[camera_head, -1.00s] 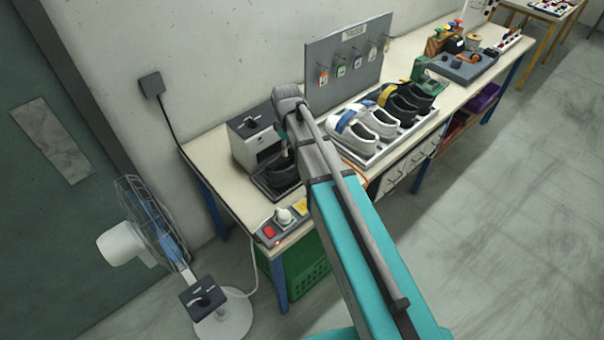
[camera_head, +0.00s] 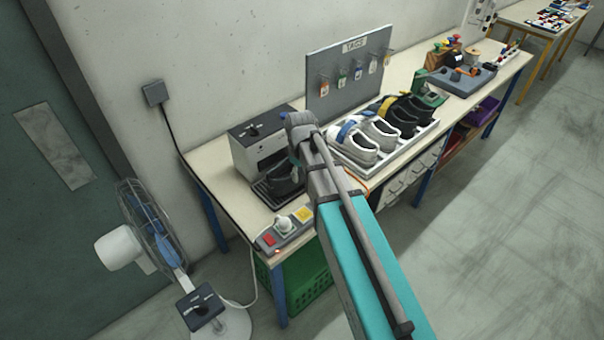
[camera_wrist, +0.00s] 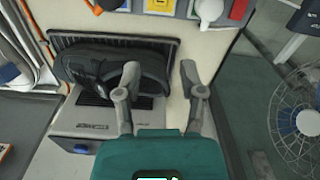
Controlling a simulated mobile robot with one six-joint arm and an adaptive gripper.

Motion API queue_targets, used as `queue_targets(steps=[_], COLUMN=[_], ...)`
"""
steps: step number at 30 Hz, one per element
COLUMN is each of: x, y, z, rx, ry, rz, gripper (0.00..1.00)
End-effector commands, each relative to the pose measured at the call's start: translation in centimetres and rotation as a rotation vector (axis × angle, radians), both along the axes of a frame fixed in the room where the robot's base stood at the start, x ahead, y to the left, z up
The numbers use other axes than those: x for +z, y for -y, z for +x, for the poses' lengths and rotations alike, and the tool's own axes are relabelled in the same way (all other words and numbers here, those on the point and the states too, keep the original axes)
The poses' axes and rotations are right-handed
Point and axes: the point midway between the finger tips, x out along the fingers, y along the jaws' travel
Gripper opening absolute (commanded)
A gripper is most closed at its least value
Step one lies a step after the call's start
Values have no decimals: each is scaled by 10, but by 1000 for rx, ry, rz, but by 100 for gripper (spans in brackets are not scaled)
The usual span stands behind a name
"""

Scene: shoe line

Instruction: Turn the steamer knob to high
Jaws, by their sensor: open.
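The steamer (camera_head: 245,156) is a pale box with a dark top panel on the bench's left part, against the wall. A small black knob (camera_head: 253,130) with white marks shows on that panel; its setting is too small to read. A dark shoe (camera_head: 285,180) sits on the black tray in front of the box. In the wrist view my gripper (camera_wrist: 160,76) is open and empty, with its fingers above the shoe's (camera_wrist: 115,68) end and the bench edge. My arm hides the gripper in the head view.
A shoe rack (camera_head: 375,160) and tag board (camera_head: 345,85) stand right of the steamer. A fan (camera_head: 150,225) with its control box (camera_head: 201,305) stands left.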

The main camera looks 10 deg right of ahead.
Motion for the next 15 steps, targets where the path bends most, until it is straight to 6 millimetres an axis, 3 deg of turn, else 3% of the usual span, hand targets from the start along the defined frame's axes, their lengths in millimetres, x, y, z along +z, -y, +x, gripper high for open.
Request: queue_targets(steps=[8,15], x=[-6,-25], y=[10,46], z=[-13,-62], rx=[-62,-327], ry=[0,0], rz=[0,0], gripper=[51,51])
